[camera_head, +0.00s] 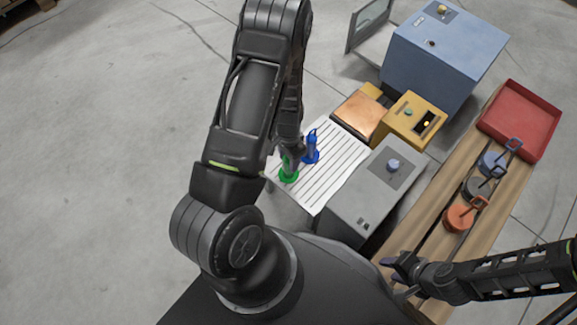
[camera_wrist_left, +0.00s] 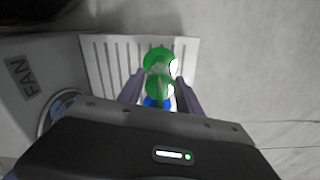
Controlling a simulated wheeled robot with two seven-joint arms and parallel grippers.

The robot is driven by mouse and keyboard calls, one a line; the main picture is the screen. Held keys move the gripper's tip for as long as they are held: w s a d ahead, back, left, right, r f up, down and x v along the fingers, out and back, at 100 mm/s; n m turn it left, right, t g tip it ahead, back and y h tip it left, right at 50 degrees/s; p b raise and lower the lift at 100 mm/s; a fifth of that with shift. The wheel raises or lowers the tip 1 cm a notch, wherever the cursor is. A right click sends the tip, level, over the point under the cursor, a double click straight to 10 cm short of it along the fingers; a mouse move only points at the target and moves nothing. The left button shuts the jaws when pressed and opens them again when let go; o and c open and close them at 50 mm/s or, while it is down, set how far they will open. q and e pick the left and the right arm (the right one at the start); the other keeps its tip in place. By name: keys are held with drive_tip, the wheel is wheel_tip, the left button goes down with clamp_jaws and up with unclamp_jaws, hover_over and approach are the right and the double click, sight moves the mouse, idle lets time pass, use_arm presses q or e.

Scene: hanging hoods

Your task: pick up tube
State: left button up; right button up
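A green tube with a round foot (camera_head: 289,176) stands on a white slatted rack (camera_head: 335,165). A blue tube (camera_head: 311,147) stands beside it, farther back. My left gripper (camera_head: 291,155) points down over the green tube and partly hides it. In the left wrist view, the green tube (camera_wrist_left: 159,66) shows between the two spread fingers of my left gripper (camera_wrist_left: 160,80), with a small gap seeming to remain on each side. The blue tube (camera_wrist_left: 155,102) is mostly hidden below it there. My right gripper (camera_head: 396,274) is apart from the tubes, at the lower right, with its fingers spread and empty.
A grey box with a knob (camera_head: 372,190) stands right of the rack. Behind are a copper-topped block (camera_head: 360,114), a yellow box (camera_head: 413,118) and a blue cabinet (camera_head: 440,55). A wooden bench (camera_head: 440,225) holds several handled weights and a red tray (camera_head: 520,115).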

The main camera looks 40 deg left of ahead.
use_arm(q)
clamp_jaws()
idle(1.0)
